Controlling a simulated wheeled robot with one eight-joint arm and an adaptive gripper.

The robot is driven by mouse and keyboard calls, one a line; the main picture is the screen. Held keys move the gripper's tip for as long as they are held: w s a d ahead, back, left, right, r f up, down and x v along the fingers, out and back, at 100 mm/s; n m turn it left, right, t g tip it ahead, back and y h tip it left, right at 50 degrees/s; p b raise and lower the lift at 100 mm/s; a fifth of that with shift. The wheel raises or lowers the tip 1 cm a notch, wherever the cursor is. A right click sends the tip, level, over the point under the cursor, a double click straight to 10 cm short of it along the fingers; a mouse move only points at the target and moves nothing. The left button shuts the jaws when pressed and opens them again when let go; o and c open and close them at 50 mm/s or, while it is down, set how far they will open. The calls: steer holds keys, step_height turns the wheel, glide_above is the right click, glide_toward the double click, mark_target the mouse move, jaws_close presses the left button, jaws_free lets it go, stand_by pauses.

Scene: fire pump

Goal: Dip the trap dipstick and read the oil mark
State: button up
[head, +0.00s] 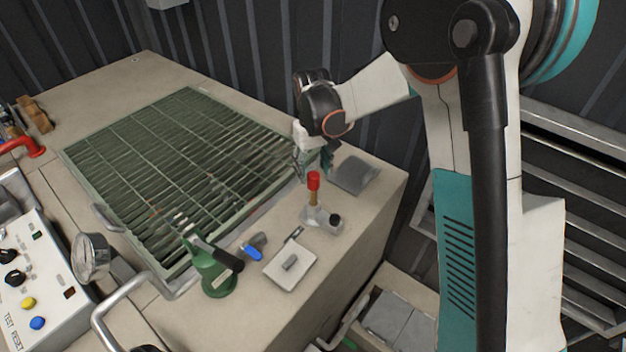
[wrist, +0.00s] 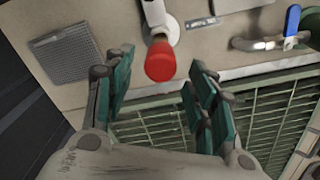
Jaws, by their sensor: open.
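My gripper (head: 315,160) is open and empty, above and behind the red knob in the head view. Its teal-padded fingers (wrist: 158,88) are spread apart in the wrist view and do not visibly touch the knob. No oil mark is visible.
A green slatted grate (head: 180,165) fills the bench middle. A grey pad (head: 353,175) lies right of the dipstick. A blue-handled valve (head: 253,252), a light plate (head: 290,266) and a green fitting with black handle (head: 216,270) stand near the front. A gauge (head: 89,257) is left.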

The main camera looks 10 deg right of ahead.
mark_target(313, 174)
steer(key=shift+f+b, duration=0.35)
steer(key=shift+f, duration=1.75)
